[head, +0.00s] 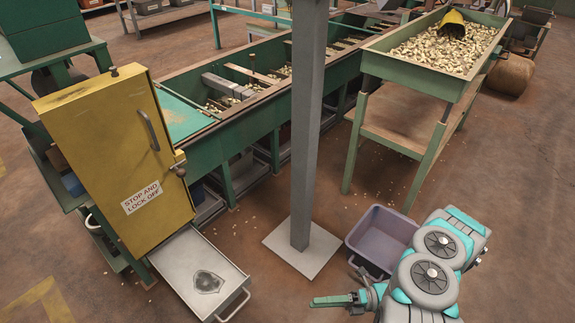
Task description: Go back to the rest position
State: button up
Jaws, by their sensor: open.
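My gripper (338,288) is at the lower right of the head view, at the end of my grey and turquoise arm. It is open, with a green finger pointing left and a darker part behind it. I see nothing between the fingers. It is over the brown floor, in front of a purple-grey bin (372,256) and right of the pulled-out metal drawer (243,291). The arm hides part of the bin's right side.
A grey post (305,140) on a square base plate (284,246) stands mid-view. A yellow cabinet door (110,150) is at left, by the green hopper line (235,132). A nut-filled table (395,66) holds a yellow scoop (455,19).

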jog(key=s+a+r+n+g+h+p, duration=0.1)
jog(key=a+r+n+g+h, duration=0.3)
jog(key=r+n, duration=0.7)
jog(key=s+r+n+g+h, duration=0.1)
jog(key=r+n+g+h, duration=0.2)
jog(key=r+n+h, duration=0.55)
jog(key=s+d+r+n+t+h, duration=0.3)
jog(key=s+r+n, duration=0.3)
jog(key=r, duration=0.2)
jog(key=s+d+r+n+t+h+p, duration=0.1)
jog(key=s+d+r+n+t+h, duration=0.3)
jog(key=r, duration=0.5)
jog(key=s+d+n, duration=0.2)
jog(key=n, duration=0.1)
jog(key=shift+s+r, duration=0.15)
jog(key=shift+s, duration=0.25)
jog(key=shift+a+n, duration=0.1)
jog(key=shift+n, duration=0.25)
